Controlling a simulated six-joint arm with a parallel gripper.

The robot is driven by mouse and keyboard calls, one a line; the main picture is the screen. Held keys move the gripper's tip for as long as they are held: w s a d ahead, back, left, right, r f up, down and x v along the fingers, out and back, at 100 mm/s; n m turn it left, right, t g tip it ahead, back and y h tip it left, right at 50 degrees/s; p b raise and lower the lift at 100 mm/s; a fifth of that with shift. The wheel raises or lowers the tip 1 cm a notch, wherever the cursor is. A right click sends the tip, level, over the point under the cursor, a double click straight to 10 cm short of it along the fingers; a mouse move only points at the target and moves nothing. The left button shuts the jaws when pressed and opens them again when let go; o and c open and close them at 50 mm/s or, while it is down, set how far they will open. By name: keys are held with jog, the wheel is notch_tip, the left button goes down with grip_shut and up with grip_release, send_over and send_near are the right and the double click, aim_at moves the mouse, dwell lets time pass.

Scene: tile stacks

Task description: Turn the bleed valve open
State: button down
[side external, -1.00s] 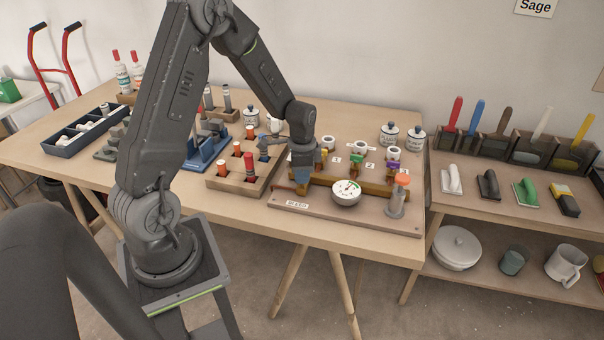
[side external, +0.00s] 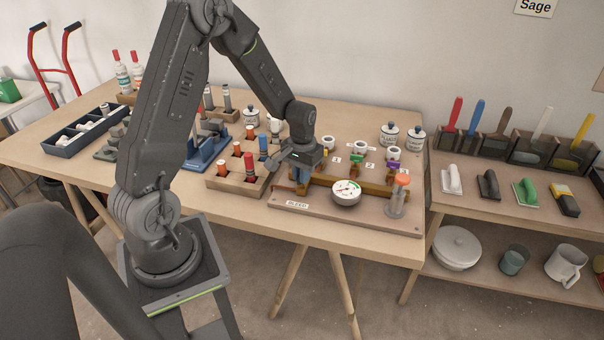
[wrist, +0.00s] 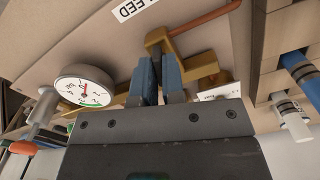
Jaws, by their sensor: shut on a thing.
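The brass bleed valve (wrist: 157,38) sits at the left end of the brass manifold, behind the "BLEED" label (side external: 297,204), which also shows in the wrist view (wrist: 133,8). My gripper (side external: 299,185) is down at this valve, with its two blue fingers (wrist: 158,72) close together. It is shut on the bleed valve's handle, which is mostly hidden between the fingers, so its angle cannot be told. A round white pressure gauge (side external: 346,192) stands right of the gripper; it also shows in the wrist view (wrist: 85,85).
A wooden block with coloured cylinders (side external: 235,180) stands close on the left. A copper pipe (wrist: 207,18) runs from the valve.

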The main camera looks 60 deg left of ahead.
jog(key=shift+n, duration=1.7)
jog(key=c, duration=1.2)
grip_release()
jog(key=shift+r, duration=0.15)
notch_tip(320, 180, up, 14)
jog(key=shift+f, duration=0.2)
